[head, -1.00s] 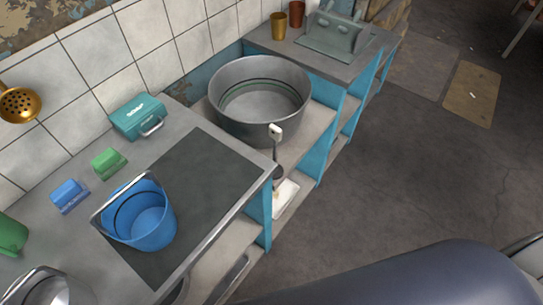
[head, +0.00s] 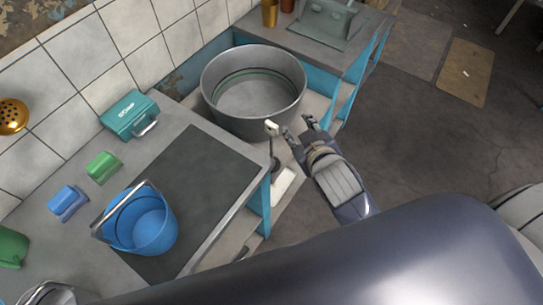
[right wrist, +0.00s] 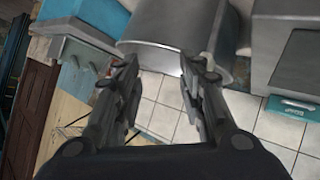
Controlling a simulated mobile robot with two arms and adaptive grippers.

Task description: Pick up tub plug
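A thin upright rod with a white top (head: 271,128) stands at the near side of the big grey metal tub (head: 216,108). It may be the tub plug, but I cannot be sure. My right gripper (head: 299,127) is open and empty just right of the white top, its fingers pointing toward the tub. In the right wrist view, the open fingers (right wrist: 159,66) are spread in front of the tub wall (right wrist: 175,22), with nothing visible between them. The rod is not clear in that view. My left gripper is not in view.
The counter at left holds a blue bucket (head: 150,233), a teal box (head: 127,112), and green (head: 103,167) and blue blocks (head: 67,203). A higher shelf unit with a grey-green rack (head: 325,25) stands behind the tub. The floor (head: 430,140) at right is open.

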